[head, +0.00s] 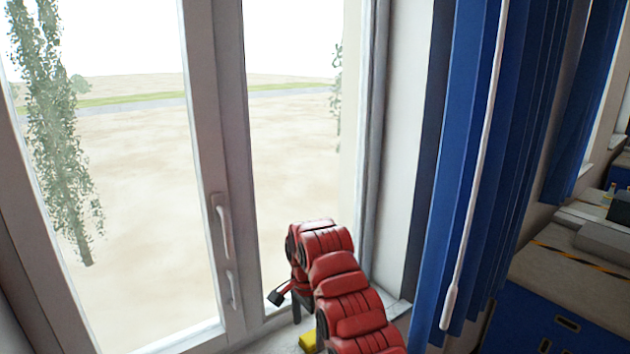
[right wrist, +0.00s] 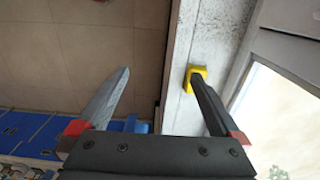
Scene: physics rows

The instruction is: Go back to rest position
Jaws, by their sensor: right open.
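My right arm is red and reaches up over the window sill (right wrist: 215,45) in the head view. Its gripper (head: 286,300) hangs at the arm's far end, in front of the window and partly hidden by the arm. In the right wrist view the gripper (right wrist: 158,76) is open, with its two fingers wide apart and nothing between them. A small yellow object (head: 308,341) lies on the sill. In the right wrist view the yellow object (right wrist: 198,69) shows behind the tip of one finger; I cannot tell whether they touch. My left gripper is not in view.
A white-framed window with a handle (head: 224,232) stands close in front. A blue blind (head: 465,150) with a white rod (head: 470,190) hangs right of the arm. A blue cabinet (head: 550,325) stands at far right. Tiled floor (right wrist: 80,60) lies below the sill.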

